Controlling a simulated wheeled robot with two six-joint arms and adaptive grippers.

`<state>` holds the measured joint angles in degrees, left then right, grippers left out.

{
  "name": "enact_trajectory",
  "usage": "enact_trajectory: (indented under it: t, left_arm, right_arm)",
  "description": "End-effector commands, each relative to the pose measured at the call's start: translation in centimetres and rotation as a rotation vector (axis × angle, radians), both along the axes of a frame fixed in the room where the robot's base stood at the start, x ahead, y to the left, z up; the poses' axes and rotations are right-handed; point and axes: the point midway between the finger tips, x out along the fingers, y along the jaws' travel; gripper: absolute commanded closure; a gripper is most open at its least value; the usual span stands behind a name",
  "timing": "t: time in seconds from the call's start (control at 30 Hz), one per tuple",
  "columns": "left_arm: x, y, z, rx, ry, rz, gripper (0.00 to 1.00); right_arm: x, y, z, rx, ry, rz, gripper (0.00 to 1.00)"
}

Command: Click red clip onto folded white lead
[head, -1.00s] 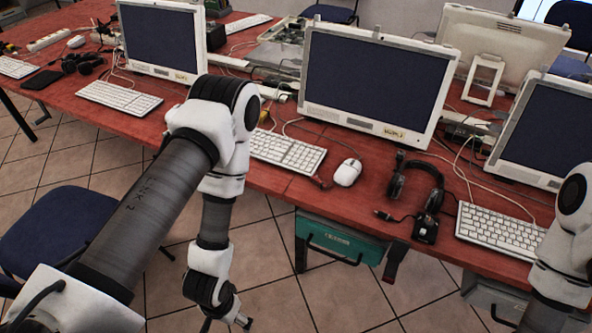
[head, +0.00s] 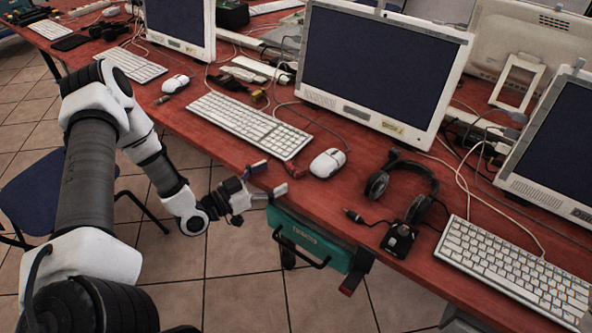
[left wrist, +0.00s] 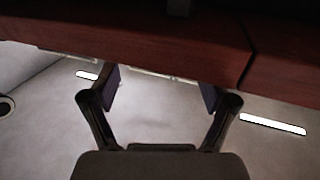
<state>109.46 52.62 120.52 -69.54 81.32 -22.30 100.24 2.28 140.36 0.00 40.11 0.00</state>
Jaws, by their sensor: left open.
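My left gripper (head: 268,180) is open and empty at the table's front edge, in front of the middle keyboard and mouse. In the left wrist view its two fingers (left wrist: 158,92) are spread apart below the dark red table edge, with nothing between them. A small reddish piece (head: 290,167) lies at the keyboard's near right corner; I cannot tell whether it is the red clip. White leads (head: 467,180) run loosely over the table behind the headset; I cannot make out which one is folded. My right gripper is not in view.
The red table (head: 330,205) holds a white keyboard (head: 248,125), a mouse (head: 328,163), a monitor (head: 375,65), a black headset (head: 400,185) and another keyboard (head: 515,265). A teal drawer (head: 310,240) hangs under the front edge. A blue chair (head: 35,195) stands at left.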

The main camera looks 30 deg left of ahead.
Motion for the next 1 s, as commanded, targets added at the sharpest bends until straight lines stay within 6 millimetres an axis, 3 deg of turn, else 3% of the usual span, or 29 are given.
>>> enact_trajectory:
  t: [0.2, 0.43, 0.47, 0.5, 0.63, 1.0]
  left_arm:
    - [3.5, -1.4, -0.3, 0.002, 0.000, -0.003, 0.15]
    - [3.9, -1.5, -0.2, -0.001, 0.002, 0.000, 0.15]
    - [3.9, -1.5, -0.2, -0.001, 0.002, 0.000, 0.18]
    - [3.9, -1.5, -0.2, -0.001, 0.002, 0.000, 0.30]
    - [3.9, -1.5, -0.2, -0.001, 0.003, 0.000, 0.56]
    - [3.8, -1.5, -0.2, -0.001, 0.003, 0.000, 0.60]
  right_arm:
    - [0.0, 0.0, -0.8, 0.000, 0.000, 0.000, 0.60]
    - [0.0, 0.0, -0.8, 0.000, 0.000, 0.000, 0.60]
    - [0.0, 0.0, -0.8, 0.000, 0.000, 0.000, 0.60]
    - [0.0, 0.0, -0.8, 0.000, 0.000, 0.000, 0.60]
    - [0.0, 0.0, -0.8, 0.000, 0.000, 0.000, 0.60]
    - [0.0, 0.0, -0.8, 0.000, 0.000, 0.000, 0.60]
